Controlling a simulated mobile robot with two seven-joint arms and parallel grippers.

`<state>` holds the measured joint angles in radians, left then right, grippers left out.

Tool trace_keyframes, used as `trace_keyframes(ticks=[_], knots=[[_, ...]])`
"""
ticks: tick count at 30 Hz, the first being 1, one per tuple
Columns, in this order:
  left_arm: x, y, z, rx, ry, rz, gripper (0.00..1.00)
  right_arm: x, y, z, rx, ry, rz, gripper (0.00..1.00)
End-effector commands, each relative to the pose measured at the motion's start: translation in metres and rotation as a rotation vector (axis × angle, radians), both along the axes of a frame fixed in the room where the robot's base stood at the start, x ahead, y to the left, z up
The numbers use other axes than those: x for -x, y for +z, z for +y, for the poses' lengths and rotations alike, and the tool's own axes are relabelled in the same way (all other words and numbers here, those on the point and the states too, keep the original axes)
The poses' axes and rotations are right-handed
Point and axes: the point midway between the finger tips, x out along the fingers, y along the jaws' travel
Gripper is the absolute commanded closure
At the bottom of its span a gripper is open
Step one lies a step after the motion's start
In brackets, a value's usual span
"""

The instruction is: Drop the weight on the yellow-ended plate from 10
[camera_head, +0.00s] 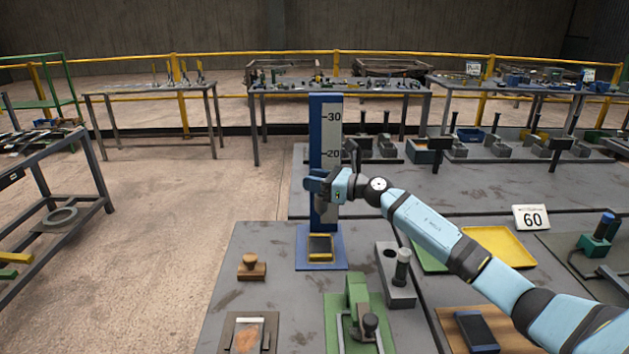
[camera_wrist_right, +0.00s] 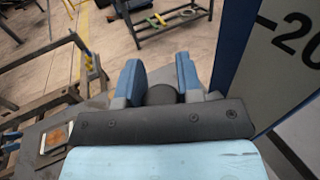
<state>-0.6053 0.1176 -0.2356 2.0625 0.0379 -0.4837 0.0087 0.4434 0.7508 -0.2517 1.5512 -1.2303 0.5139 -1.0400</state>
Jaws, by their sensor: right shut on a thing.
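The blue drop stand (camera_head: 318,130) stands upright on the table, with a scale marked 30 and 20. The 10 mark is not visible; my gripper and arm cover that part. My right gripper (camera_head: 318,185) is in front of the stand, below the 20 mark. In the right wrist view its blue fingers (camera_wrist_right: 160,80) are shut on a dark round weight (camera_wrist_right: 162,95). The yellow-ended plate (camera_head: 320,246) lies on the blue base, below the gripper and apart from it.
A wooden stamp-like piece (camera_head: 251,267) stands left of the base. A grey block with a cylinder (camera_head: 399,275) and a green fixture (camera_head: 357,318) stand to the right and front.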

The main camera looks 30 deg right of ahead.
Motion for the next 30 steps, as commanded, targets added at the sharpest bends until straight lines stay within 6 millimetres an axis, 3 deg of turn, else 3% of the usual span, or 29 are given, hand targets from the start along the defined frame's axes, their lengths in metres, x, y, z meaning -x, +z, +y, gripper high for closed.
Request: trace_keyframes(ticks=[3,4,6,19,30], knots=[[0.000,0.001,0.000,0.001,0.000,-0.003,0.44,0.000,0.001,0.000,0.000,-0.001,-0.001,1.00],[0.000,0.001,0.000,0.001,0.000,-0.003,0.44,0.000,0.001,0.000,0.000,-0.001,-0.001,0.60],[0.000,0.001,0.000,0.000,0.000,-0.002,0.44,0.000,0.001,0.000,-0.001,-0.001,-0.001,0.44],[0.002,-0.008,0.002,-0.008,-0.003,0.008,0.44,0.010,-0.002,-0.007,0.000,-0.001,0.002,0.44],[-0.002,-0.008,0.001,-0.010,-0.008,-0.015,0.44,0.073,-0.003,-0.053,0.002,-0.001,0.003,0.44]])
